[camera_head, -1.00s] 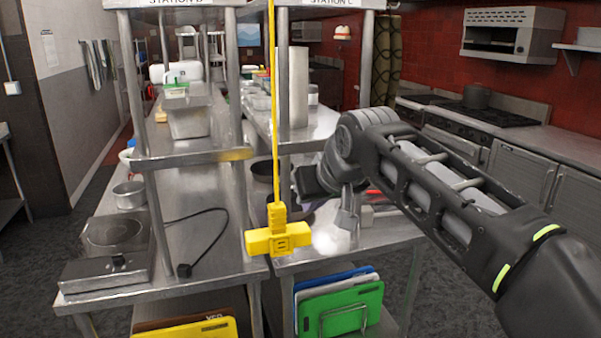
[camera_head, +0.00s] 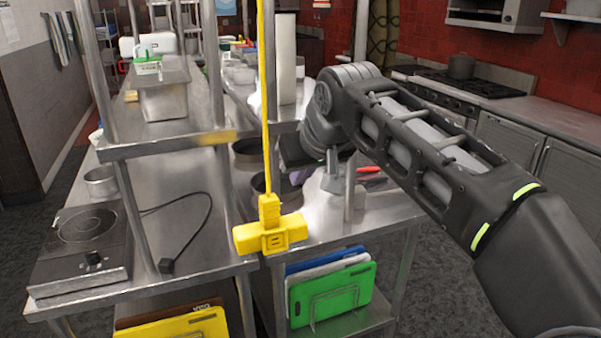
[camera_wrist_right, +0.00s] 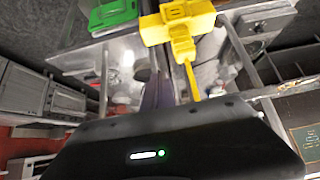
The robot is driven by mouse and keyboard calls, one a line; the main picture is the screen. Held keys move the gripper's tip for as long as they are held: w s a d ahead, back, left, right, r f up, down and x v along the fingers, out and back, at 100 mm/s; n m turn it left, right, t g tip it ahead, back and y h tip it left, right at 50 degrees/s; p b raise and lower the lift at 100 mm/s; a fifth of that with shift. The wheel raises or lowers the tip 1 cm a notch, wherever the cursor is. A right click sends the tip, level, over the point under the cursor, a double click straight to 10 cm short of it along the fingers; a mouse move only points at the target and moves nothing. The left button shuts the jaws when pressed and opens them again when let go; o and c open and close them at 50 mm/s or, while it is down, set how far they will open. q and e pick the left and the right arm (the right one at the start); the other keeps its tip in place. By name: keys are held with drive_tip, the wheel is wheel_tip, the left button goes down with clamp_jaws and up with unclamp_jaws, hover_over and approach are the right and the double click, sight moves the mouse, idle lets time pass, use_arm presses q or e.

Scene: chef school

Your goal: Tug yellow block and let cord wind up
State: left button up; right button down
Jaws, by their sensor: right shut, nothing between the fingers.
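The yellow block (camera_head: 270,236), a wide bar with a short neck on top, hangs at the lower end of a taut yellow cord (camera_head: 264,110). The cord runs up out of the head view, in front of the steel tables. My right gripper (camera_head: 333,180) is shut and empty, to the right of the block and a little higher, apart from it. In the right wrist view the block (camera_wrist_right: 180,22) shows at the top middle, beyond the dark gripper body, with its cord (camera_wrist_right: 190,78) running down from it. My left gripper is not in view.
Steel tables (camera_head: 190,215) stand behind the block. A hot plate (camera_head: 85,235) with a black cable is at left. Cutting boards (camera_head: 330,295) stand on the shelf below. A stove with a pot (camera_head: 461,66) is at back right. Steel posts rise beside the cord.

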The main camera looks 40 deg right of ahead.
sight(294, 221)
drive_tip(key=w+f+b, duration=0.1)
drive_tip(key=f, duration=0.2)
drive_tip(key=w+d+f+b, duration=0.1)
drive_tip(key=f+b, duration=0.1)
drive_tip(key=w+f+b, duration=0.2)
drive_tip(key=f, duration=0.1)
drive_tip(key=shift+d+f, duration=0.2)
drive_tip(key=shift+f, duration=0.15)
drive_tip(key=shift+s, duration=0.1)
wheel_tip(294, 221, down, 5)
drive_tip(key=b, duration=0.4)
drive_tip(key=shift+r, duration=0.1)
wheel_tip(294, 221, down, 9)
drive_tip(key=b, duration=0.8)
drive_tip(key=shift+f, duration=0.2)
